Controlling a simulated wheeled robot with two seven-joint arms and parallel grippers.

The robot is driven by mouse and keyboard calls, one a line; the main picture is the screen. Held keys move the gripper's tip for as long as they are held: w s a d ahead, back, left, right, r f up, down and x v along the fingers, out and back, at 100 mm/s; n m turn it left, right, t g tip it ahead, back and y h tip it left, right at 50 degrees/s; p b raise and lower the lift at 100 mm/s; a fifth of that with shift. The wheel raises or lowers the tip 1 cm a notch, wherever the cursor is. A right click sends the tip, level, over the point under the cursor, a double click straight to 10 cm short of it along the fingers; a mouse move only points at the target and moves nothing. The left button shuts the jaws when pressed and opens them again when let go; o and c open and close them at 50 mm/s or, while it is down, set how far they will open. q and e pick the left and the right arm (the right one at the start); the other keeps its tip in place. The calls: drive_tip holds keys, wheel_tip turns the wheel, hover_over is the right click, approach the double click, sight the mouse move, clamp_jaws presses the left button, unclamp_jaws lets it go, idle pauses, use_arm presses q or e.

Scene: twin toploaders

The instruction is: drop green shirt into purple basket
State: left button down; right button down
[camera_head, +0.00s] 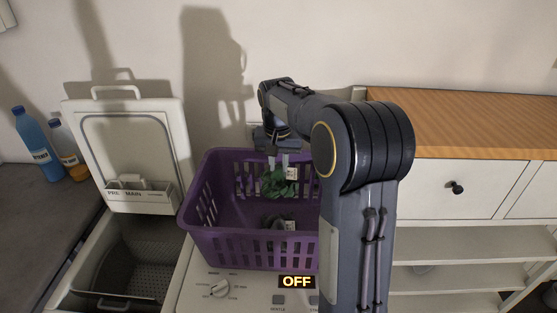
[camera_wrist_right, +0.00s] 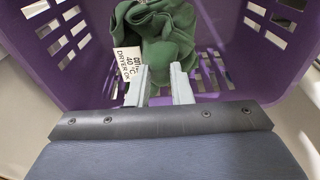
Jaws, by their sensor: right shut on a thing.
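The purple basket (camera_head: 250,247) stands on top of the right machine, and its slatted walls fill much of the right wrist view (camera_wrist_right: 90,85). My right gripper (camera_head: 282,158) points down into the basket from above its far right part. It is shut on the green shirt (camera_head: 277,183), which hangs crumpled inside the rim near the back wall. In the right wrist view the shirt (camera_wrist_right: 165,35) sits bunched at the fingertips (camera_wrist_right: 160,74), with a white "40° DRYER OK" label beside the left finger. My left gripper is not in view.
A wooden-topped cabinet (camera_head: 470,120) is right.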

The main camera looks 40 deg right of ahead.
sight(279, 170)
drive_tip(key=c, duration=1.2)
unclamp_jaws()
drive_tip(key=r, duration=0.5)
drive_tip(key=s+r+b, duration=0.1)
drive_tip(key=r, duration=0.1)
drive_tip(key=shift+a+r, duration=0.4)
drive_tip(key=shift+s+f, duration=0.2)
drive_tip(key=shift+f, duration=0.05)
drive_tip(key=s+a+f+n+t+y+b, duration=0.1)
drive_tip(key=s+a+f+n, duration=0.1)
drive_tip(key=s+a+f, duration=0.2)
drive_tip(key=s+a+f+n+t+y+b, duration=0.1)
drive_tip(key=s+a+f+n+t+y, duration=0.1)
drive_tip(key=s+a+f, duration=0.3)
drive_tip(key=s+a+f+n+t+y+b, duration=0.1)
drive_tip(key=s+a+f, duration=0.4)
drive_tip(key=s+a, duration=0.5)
drive_tip(key=s+n, duration=0.1)
drive_tip(key=s, duration=0.3)
drive_tip(key=shift+s+n+t+y, duration=0.3)
drive_tip(key=shift+n+y, duration=0.1)
